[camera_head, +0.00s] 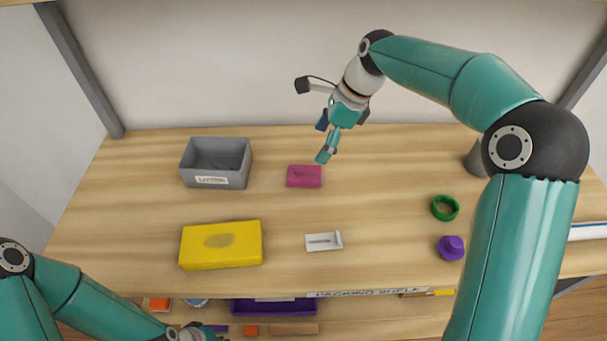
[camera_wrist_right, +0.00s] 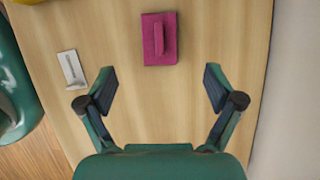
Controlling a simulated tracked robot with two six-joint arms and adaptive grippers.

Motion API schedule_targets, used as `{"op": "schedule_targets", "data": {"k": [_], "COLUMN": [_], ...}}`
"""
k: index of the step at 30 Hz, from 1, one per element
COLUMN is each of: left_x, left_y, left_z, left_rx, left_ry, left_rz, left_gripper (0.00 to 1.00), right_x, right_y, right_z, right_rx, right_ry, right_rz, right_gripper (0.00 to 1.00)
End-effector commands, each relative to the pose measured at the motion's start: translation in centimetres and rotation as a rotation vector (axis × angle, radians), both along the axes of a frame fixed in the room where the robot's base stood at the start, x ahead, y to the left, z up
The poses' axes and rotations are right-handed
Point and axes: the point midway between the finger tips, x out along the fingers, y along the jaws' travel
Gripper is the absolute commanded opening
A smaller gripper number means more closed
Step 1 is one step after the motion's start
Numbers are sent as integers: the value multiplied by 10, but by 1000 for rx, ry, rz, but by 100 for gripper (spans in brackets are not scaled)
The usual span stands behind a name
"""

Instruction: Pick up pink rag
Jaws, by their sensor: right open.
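The pink rag (camera_head: 304,177) lies flat on the wooden shelf near the back middle, right of the grey bin. In the right wrist view the rag (camera_wrist_right: 159,39) sits ahead of the fingers, with a raised fold along it. My right gripper (camera_head: 325,155) hangs above and just to the right of the rag. In the wrist view my right gripper (camera_wrist_right: 160,88) is open with nothing between its fingers. My left arm comes in at the lower left, and its gripper's fingers are cut off at the bottom edge.
A grey bin (camera_head: 216,184) stands left of the rag. A yellow block (camera_head: 222,245) and a white labelled piece (camera_head: 323,242) lie in front. A green ring (camera_head: 445,208), a purple knob (camera_head: 451,248) and a grey cone (camera_head: 475,160) stand right. Bare wood surrounds the rag.

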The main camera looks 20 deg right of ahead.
Motion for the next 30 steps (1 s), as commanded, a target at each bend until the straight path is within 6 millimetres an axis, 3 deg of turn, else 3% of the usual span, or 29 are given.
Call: {"op": "schedule_targets", "data": {"k": [6,14,24,30], "left_x": [0,0,0,0], "left_y": [0,0,0,0], "left_z": [-2,-2,-3,-3], "left_rx": [0,0,0,0], "left_ry": [0,0,-1,0], "left_rz": [0,0,0,0], "left_gripper": [0,0,0,0], "right_x": [5,7,13,13], "right_y": [14,20,37,38], "right_z": [-35,-50,-91,-95], "right_rx": [1,1,0,0], "right_ry": [2,1,1,-1], "right_rz": [1,2,3,2], "right_gripper": [92,92,92,92]}}
